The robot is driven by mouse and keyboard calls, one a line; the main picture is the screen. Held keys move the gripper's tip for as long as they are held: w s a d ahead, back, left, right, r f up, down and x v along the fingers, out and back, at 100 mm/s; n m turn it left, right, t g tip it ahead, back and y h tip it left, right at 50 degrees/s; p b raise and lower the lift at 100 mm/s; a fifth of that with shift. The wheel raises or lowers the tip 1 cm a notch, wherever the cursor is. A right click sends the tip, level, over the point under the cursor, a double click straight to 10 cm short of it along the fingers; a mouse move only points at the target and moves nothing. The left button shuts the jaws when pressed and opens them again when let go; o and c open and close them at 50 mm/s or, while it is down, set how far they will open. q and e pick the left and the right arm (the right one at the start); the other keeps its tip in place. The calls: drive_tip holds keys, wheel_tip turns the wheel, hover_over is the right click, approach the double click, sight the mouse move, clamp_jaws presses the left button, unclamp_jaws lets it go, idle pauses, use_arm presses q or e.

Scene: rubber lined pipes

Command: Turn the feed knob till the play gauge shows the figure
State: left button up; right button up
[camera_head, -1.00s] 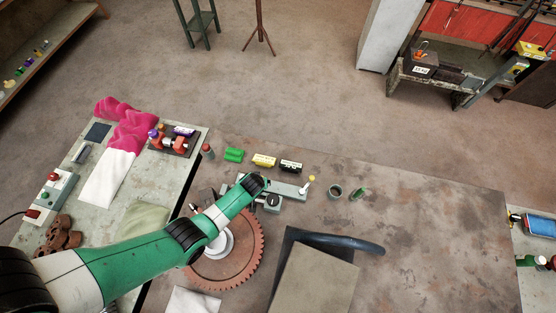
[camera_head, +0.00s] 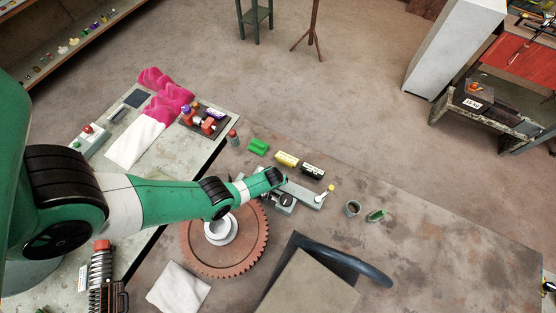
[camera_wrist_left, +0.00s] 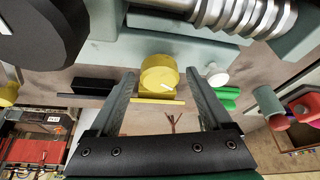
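A grey-green device (camera_head: 308,196) with a small dark round dial (camera_head: 287,199) stands on the brown table. The dial's figure is too small to read. In the left wrist view a yellow round knob (camera_wrist_left: 160,70) with a white mark sits on the device, near a silver threaded screw (camera_wrist_left: 240,14) and a large dark disc (camera_wrist_left: 40,35). My left gripper (camera_head: 279,177) is at the device. In the left wrist view its fingers (camera_wrist_left: 161,80) are open on either side of the yellow knob, with a gap visible at each side. In the head view my arm hides that knob. My right gripper is not in view.
A rusty gear wheel (camera_head: 250,255) lies below my left arm. A small cup (camera_head: 353,208) stands to the right.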

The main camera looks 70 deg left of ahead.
use_arm(q)
drive_tip(key=c, duration=1.2)
